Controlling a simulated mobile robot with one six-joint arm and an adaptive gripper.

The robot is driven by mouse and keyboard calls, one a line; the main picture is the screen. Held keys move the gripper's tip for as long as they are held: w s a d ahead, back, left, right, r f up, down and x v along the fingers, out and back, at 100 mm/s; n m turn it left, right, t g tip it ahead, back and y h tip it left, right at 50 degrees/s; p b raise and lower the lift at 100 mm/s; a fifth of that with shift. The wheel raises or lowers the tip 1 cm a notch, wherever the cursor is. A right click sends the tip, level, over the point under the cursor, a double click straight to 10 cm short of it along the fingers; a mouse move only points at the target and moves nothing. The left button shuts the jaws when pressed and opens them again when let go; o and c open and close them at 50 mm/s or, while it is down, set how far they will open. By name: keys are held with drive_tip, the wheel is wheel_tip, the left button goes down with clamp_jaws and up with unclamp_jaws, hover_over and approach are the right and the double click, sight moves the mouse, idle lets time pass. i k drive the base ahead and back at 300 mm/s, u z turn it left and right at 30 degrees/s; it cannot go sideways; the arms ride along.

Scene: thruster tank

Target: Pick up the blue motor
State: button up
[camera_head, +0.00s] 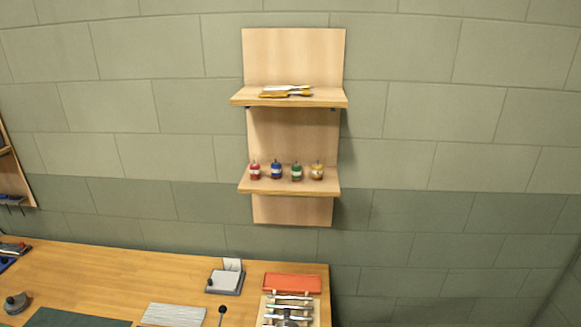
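The blue motor (276,169) stands upright on the lower wooden shelf (290,188) of a wall-mounted unit. It is second from the left in a row, between a red motor (255,170) and a green motor (297,172). A yellow motor (317,171) stands at the right end of the row. The motors are small, each with a pale band and a dark tip on top. They stand apart with small gaps. My gripper is not in view.
The upper shelf (332,97) holds yellow-handled tools (287,91). Below, a wooden workbench (110,270) carries a red case (292,282), a tray of metal tools (288,310), a grey block (225,282) and a dark mat (75,318). The wall right of the shelves is bare.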

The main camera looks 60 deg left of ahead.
sight(276, 168)
drive_tip(key=i, duration=0.6)
drive_tip(key=z, duration=0.2)
drive_tip(key=k, duration=0.15)
drive_tip(key=u, duration=2.85)
